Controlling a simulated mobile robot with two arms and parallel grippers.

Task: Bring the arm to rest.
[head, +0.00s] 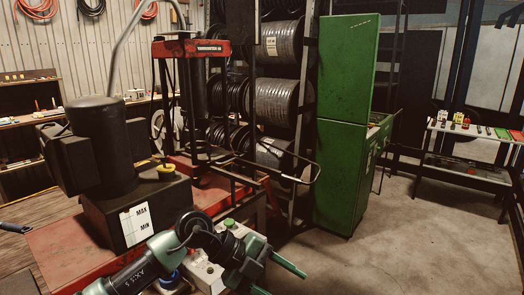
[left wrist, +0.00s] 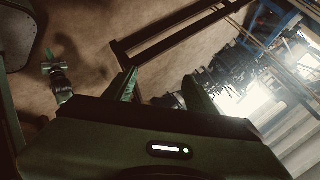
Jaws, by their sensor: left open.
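My left gripper (head: 276,279) is at the bottom of the head view, in front of the red machine base. Its two green fingers stand apart and point to the lower right, with nothing between them. In the left wrist view the same gripper (left wrist: 162,92) shows open and empty, its fingers over bare floor and dark parts beyond. My left arm comes in from the bottom left, beside a light control box (head: 205,272) that it partly hides. I cannot make out my right gripper in the head view.
The crimper's dark motor and tank (head: 140,207) stand close on the left on a red base (head: 75,245). A hose rack (head: 275,85) is behind. A green cabinet (head: 343,120) stands at centre right. A side table (head: 465,132) is far right. The floor (head: 415,245) between is clear.

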